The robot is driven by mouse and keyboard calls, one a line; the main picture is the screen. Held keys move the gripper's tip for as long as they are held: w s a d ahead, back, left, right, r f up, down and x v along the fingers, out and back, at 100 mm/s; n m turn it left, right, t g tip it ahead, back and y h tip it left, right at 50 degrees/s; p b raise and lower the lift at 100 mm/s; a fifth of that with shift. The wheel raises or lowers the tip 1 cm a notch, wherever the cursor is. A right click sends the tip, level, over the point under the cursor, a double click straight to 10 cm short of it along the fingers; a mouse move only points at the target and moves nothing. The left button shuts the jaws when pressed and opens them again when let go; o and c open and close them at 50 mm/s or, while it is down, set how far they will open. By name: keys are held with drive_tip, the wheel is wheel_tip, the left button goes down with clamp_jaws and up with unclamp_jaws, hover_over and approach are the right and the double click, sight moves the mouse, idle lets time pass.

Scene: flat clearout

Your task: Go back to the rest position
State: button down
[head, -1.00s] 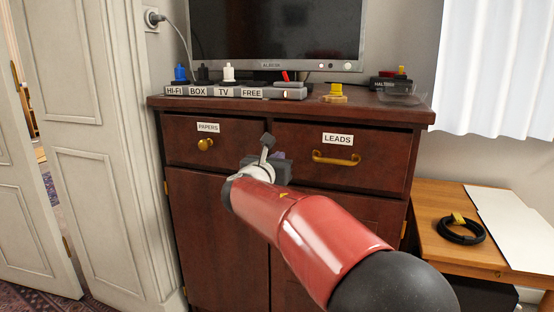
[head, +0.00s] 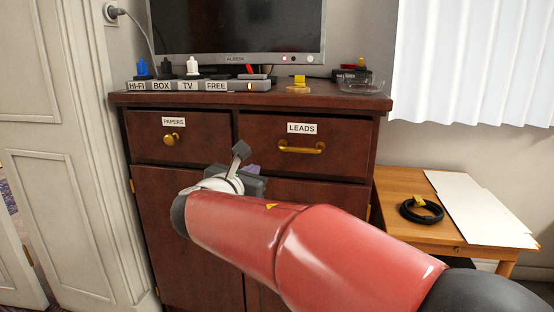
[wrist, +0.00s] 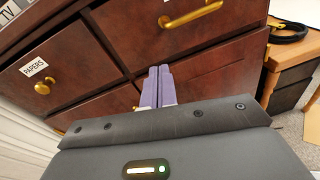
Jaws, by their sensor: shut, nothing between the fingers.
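My gripper (wrist: 157,87) is in front of the dark wooden cabinet (head: 190,215). Its two pale purple fingers are together with nothing between them in the wrist view. In the head view my red arm reaches across the cabinet front and mostly hides the gripper (head: 250,169). The PAPERS drawer (head: 205,150), with a round brass knob, and the LEADS drawer (head: 345,160), with a brass bar handle, both look closed or nearly so.
A labelled power strip (head: 215,86), a television (head: 235,30) and a clear dish (head: 362,86) stand on the cabinet top. At right, a low wooden table (head: 400,185) holds a black cable coil (head: 421,218) and a white sheet (head: 480,208). A white door (head: 60,150) is at left.

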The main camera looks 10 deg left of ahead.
drive_tip(key=s+d+f+m+g+h, duration=0.1)
drive_tip(key=s+d+f+m+g, duration=0.15)
drive_tip(key=d+m, duration=0.4)
drive_tip(key=s+d+f+m+g+h, duration=0.1)
drive_tip(key=s+d+f+m+g, duration=0.15)
drive_tip(key=d, duration=0.65)
drive_tip(key=s+d+f+m+g, duration=0.1)
drive_tip(key=s+d+m+g, duration=0.1)
drive_tip(key=s+d+m, duration=0.45)
drive_tip(key=s+d+f+m+g+y+p, duration=0.1)
drive_tip(key=s+d+f+m+g+y, duration=0.1)
drive_tip(key=s+f+m, duration=0.3)
drive_tip(key=s+d+f+m+g+y+p, duration=0.1)
drive_tip(key=s+d+f+m, duration=0.4)
drive_tip(key=s+m, duration=0.6)
drive_tip(key=shift+s+m+g+y, duration=0.3)
drive_tip(key=shift+g+y, duration=0.2)
drive_tip(key=shift+y, duration=0.5)
drive_tip(key=shift+f, duration=0.1)
